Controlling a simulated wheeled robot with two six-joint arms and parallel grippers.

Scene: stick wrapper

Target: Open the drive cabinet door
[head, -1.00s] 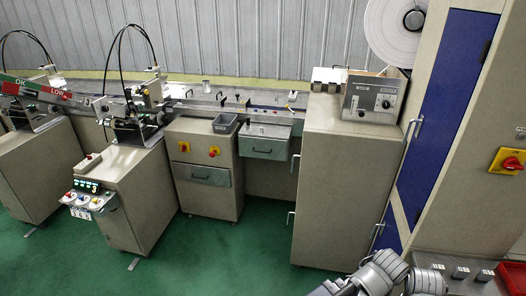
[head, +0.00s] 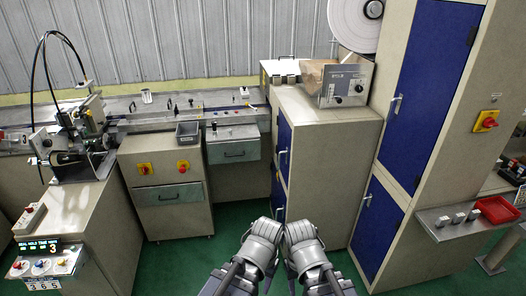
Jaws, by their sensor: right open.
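A tall beige cabinet at the right has an upper blue door (head: 428,85) with a silver handle (head: 396,104), and a lower blue door (head: 381,238) with its own handle (head: 367,200). A lower beige cabinet (head: 335,165) in the middle has narrow blue doors (head: 281,148) on its left side, with small handles. All these doors look shut; I cannot tell which is the drive cabinet. My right gripper (head: 300,232) is at the bottom centre, apart from the doors and holding nothing visible. My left gripper (head: 264,232) is beside it; its fingers are not clear.
A shelf with a red tray (head: 496,209) juts out at the right. A drawer unit (head: 165,190) and conveyor stand at the left. Green floor (head: 185,262) is clear in front.

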